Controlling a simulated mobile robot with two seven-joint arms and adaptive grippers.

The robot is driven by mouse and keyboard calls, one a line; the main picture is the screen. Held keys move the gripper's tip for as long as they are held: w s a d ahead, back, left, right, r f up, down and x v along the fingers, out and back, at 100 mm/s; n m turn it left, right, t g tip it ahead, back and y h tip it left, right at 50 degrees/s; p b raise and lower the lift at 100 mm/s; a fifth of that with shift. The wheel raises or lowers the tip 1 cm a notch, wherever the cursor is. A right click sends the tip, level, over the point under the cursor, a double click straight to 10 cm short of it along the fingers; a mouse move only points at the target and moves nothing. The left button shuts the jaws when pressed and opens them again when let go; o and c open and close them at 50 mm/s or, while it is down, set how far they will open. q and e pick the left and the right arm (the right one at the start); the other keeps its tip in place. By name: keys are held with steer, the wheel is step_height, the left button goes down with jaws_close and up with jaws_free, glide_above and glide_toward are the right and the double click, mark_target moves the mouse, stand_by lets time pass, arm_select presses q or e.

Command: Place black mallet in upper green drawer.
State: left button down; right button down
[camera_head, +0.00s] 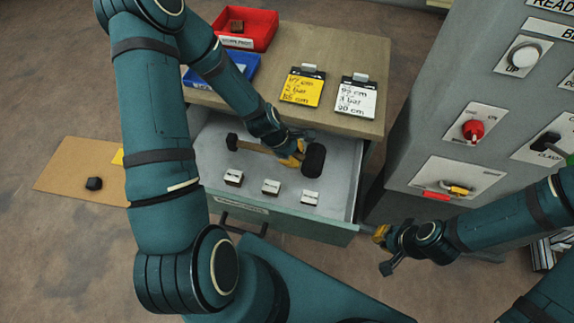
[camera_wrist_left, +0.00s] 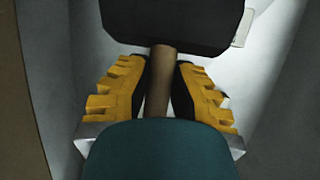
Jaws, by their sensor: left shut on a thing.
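The black mallet (camera_head: 314,161) has a dark head and a wooden handle, and lies lengthwise within the outline of the open upper green drawer (camera_head: 333,233). My left gripper (camera_head: 293,158) is shut on the handle close to the head. In the left wrist view the handle (camera_wrist_left: 160,80) runs between the two yellow-padded fingers, with the black head just beyond them. Whether the mallet touches the drawer floor is hard to tell. My right gripper (camera_head: 383,251) is empty, with its fingers apart, right of the drawer's front corner.
Several small black-and-white blocks (camera_head: 271,187) stand in the drawer. On the cabinet top (camera_head: 330,48) are a red bin (camera_head: 262,29), a blue bin (camera_head: 246,67) and two note clipboards (camera_head: 302,88). A grey control panel (camera_head: 440,120) stands to the right.

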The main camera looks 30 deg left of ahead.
mark_target(299, 171)
arm_select(q)
steer(key=shift+f+b, duration=0.75)
steer(key=shift+f, duration=2.45)
steer(key=shift+f, duration=0.1)
steer(key=c, duration=1)
jaws_free()
steer(key=shift+r, duration=0.2)
steer(key=p+v, duration=0.3)
steer(key=v, duration=0.8)
steer(key=shift+a+r, duration=0.2)
steer(key=shift+r, duration=0.15)
